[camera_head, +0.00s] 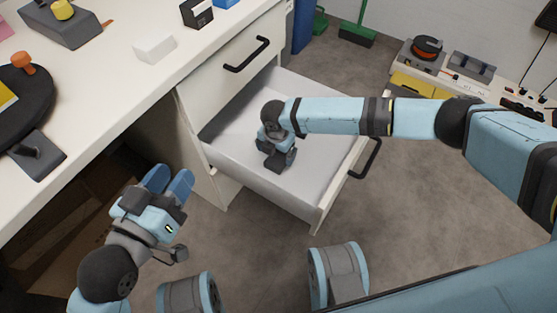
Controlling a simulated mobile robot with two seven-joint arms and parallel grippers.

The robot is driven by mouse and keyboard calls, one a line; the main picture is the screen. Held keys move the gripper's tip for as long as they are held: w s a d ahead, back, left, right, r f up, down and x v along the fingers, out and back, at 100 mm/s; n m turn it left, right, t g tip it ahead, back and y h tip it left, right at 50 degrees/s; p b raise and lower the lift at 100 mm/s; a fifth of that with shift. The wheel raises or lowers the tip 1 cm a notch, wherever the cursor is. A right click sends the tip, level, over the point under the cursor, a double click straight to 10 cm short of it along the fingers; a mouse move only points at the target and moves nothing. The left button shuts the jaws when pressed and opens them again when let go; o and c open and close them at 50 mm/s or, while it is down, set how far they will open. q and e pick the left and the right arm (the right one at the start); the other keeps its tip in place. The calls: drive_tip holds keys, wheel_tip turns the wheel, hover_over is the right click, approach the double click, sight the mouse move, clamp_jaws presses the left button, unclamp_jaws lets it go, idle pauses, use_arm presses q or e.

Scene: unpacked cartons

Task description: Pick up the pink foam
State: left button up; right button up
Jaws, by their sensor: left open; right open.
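A flat pink piece (5,29) lies on the white desk at the far left edge of the view, cut off by the frame. I cannot tell whether it is the pink foam. No other pink thing shows. My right gripper (277,160) points down inside the open white drawer (315,165), its fingers low over the drawer floor. It is open, and I see nothing between its fingers. My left gripper (168,181) is open and empty in front of the desk, below its edge and left of the drawer, apart from the pink piece.
The white desk (110,75) holds a white block (154,48), a black turntable-like disc (25,100) and a grey device (62,22). A closed drawer front (235,62) sits above the open drawer. A low bench (470,70) with equipment stands at right. Floor (400,190) is clear between.

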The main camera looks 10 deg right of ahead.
sight(277, 160)
wheel_tip(277, 160, down, 4)
drive_tip(key=b, duration=0.2)
drive_tip(key=shift+f+b, duration=0.1)
drive_tip(key=shift+b, duration=0.2)
drive_tip(key=shift+f, duration=0.4)
use_arm(q)
drive_tip(key=shift+w+a+f+m+t, duration=0.1)
drive_tip(key=shift+w+a+m+t, duration=0.3)
drive_tip(key=shift+w+m, duration=0.4)
use_arm(e)
drive_tip(key=shift+r, duration=0.1)
drive_tip(key=shift+c, duration=0.4)
drive_tip(key=c, duration=0.9)
use_arm(q)
drive_tip(key=shift+s, duration=0.1)
